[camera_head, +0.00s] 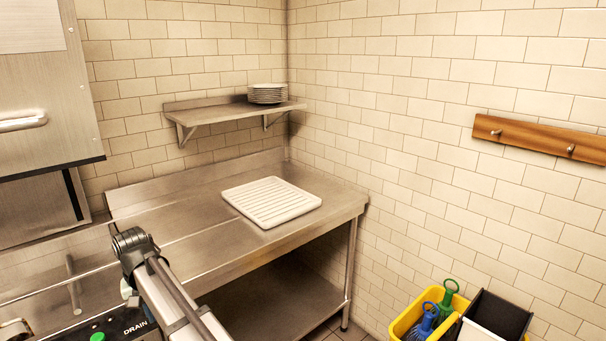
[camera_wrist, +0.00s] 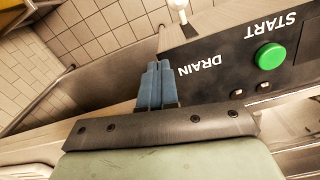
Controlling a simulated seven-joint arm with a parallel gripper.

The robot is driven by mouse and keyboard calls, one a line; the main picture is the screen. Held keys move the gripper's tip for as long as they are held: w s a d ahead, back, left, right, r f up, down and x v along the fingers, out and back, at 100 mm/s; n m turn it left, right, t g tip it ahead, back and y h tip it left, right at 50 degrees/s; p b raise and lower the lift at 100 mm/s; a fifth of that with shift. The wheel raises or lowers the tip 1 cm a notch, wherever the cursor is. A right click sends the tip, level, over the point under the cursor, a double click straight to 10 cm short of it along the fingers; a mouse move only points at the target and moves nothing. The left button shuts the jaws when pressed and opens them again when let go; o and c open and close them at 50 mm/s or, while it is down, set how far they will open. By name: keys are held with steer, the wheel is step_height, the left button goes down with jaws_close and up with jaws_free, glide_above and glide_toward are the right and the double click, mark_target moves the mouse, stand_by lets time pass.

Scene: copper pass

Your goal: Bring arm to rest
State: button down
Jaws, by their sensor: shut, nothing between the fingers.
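My gripper (camera_wrist: 155,70) shows in the wrist view with its blue fingers together, shut and empty. The fingers point toward a dark control panel (camera_wrist: 222,72) marked START and DRAIN, and overlap its left end in the picture. I cannot tell whether they touch it. A round green button (camera_wrist: 270,56) sits on the panel to the right of the fingers. In the head view my arm rises from the bottom edge, and my gripper is out of sight. The panel (camera_head: 138,322) shows partly there, beside my arm.
A steel counter (camera_head: 190,215) holds a white ribbed rack (camera_head: 272,201). A wall shelf (camera_head: 215,115) carries stacked plates (camera_head: 267,93). A steel hood (camera_head: 45,90) is at upper left. A yellow bucket (camera_head: 402,322) stands at lower right, below a wooden peg rail (camera_head: 540,139).

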steer(key=w+d+f+m, duration=0.1)
steer(key=w+d+f, duration=0.2)
steer(key=d+f, duration=0.55)
steer(key=w+d+f+m, duration=0.1)
steer(key=w+d+f, duration=0.2)
steer(key=d+f, duration=0.5)
steer(key=s+d+f+m+g+h, duration=0.1)
steer(key=s+d+f+g, duration=0.3)
steer(key=d+f, duration=1.45)
steer(key=s+d+f+m, duration=0.2)
steer(key=s+d+f, duration=0.8)
steer(key=s+d, duration=0.3)
steer(key=s+d+f+m+g, duration=0.1)
steer(key=s+d+f, duration=0.1)
steer(key=s+d, duration=0.3)
steer(key=s+d+f+g+y, duration=0.1)
steer(key=s+d+f, duration=0.2)
steer(key=s, duration=1)
steer(key=d, duration=0.2)
steer(key=shift+d+m+g, duration=0.3)
steer(key=shift+m, duration=0.1)
